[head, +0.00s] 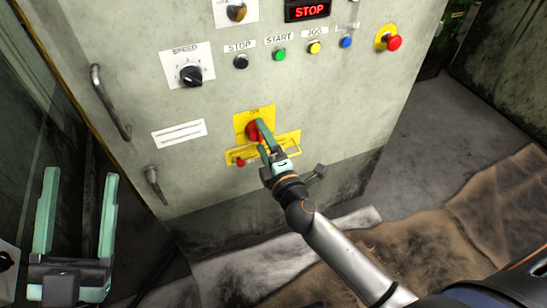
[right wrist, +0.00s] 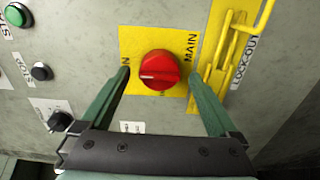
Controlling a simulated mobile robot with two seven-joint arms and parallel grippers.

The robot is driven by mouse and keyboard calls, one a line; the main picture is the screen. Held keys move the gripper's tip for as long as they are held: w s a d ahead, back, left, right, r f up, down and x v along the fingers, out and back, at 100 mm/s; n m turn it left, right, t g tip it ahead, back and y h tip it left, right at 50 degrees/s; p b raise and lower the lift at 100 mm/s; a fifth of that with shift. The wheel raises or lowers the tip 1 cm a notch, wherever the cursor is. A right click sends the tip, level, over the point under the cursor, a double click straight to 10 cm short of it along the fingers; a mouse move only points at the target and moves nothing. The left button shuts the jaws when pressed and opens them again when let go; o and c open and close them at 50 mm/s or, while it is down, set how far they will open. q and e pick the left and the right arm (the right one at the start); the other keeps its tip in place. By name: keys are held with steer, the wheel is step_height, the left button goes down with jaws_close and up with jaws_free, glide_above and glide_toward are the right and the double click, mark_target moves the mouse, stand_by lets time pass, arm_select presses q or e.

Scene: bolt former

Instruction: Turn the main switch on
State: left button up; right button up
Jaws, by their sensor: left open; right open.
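The main switch is a red round knob (right wrist: 160,70) on a yellow plate (right wrist: 133,38) marked MAIN. It also shows in the head view (head: 252,132), partly covered by my right gripper. In the right wrist view, a white mark on the knob lies roughly level on its left half, towards a label partly hidden by my left-hand finger. My right gripper (head: 262,139) is open, its fingers on either side of the knob; I cannot tell whether they touch it. My left gripper (head: 81,176) is open and empty at the lower left, away from the switch.
A yellow lock-out bracket (right wrist: 222,70) sits beside the switch plate. Above are a speed knob (head: 191,76), several push buttons, a red emergency button (head: 394,43) and a lit STOP display (head: 307,10). A door handle (head: 109,103) sticks out at left.

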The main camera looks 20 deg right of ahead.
arm_select(q)
steer(key=shift+s+d+r+m+h+b, duration=0.15)
steer(key=shift+s+r+m+h+b, duration=0.2)
steer(key=shift+s+r+m+h, duration=0.6)
steer(key=shift+s+d+r+m+h+b, duration=0.1)
steer(key=shift+s+r+m+h+b, duration=0.25)
steer(key=shift+s+r+m+h, duration=0.55)
arm_select(e)
steer(key=s, duration=1.1)
steer(key=shift+s+d, duration=0.2)
arm_select(q)
steer(key=shift+w+f+n, duration=0.25)
